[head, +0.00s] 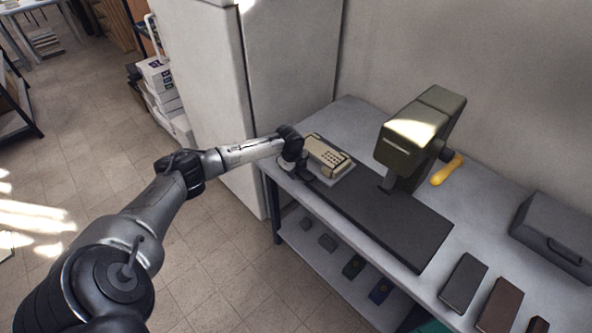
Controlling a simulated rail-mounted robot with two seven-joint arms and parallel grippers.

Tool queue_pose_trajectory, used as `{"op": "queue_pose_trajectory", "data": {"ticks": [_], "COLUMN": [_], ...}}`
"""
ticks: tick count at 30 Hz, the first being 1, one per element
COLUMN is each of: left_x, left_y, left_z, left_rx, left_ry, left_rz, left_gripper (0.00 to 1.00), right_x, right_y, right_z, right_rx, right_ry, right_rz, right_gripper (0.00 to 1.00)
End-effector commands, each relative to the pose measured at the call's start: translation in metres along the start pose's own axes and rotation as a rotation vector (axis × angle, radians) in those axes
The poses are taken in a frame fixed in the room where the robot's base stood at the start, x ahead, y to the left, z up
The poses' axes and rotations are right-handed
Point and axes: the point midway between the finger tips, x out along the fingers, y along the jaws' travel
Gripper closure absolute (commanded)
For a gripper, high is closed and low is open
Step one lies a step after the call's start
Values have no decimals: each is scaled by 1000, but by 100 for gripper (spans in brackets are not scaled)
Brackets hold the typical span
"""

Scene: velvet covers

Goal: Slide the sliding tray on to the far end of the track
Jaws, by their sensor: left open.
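The sliding tray (346,171) is a thin pale plate at the far left end of the dark track (400,224). A beige block with rows of dark dots on its face (328,154) lies on the tray. My left gripper (301,174) is open at the near left edge of the tray, pointing down. Whether its fingers touch the tray is too small to tell. My right gripper is out of view.
A dark olive press (420,135) with a yellow handle (447,170) stands over the track's back edge. A grey case (555,238) and dark flat blocks (464,283) lie to the right. The track right of the tray looks clear.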

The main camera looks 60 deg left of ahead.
Motion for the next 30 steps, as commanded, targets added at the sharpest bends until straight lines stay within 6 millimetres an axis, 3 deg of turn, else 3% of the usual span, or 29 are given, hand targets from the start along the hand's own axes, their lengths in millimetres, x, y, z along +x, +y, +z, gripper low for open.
{"op": "queue_pose_trajectory", "data": {"ticks": [2,14,26,30], "left_x": [0,0,-1,-4], "left_y": [0,0,0,0], "left_z": [0,0,-1,-11], "left_rx": [0,0,0,1], "left_ry": [0,0,0,2], "left_rz": [0,0,1,1], "left_gripper": [62,100,100,100], "right_x": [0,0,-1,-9], "right_y": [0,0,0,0], "right_z": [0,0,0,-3], "right_rx": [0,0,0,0], "right_ry": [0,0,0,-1], "right_rz": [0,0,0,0], "right_gripper": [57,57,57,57]}}
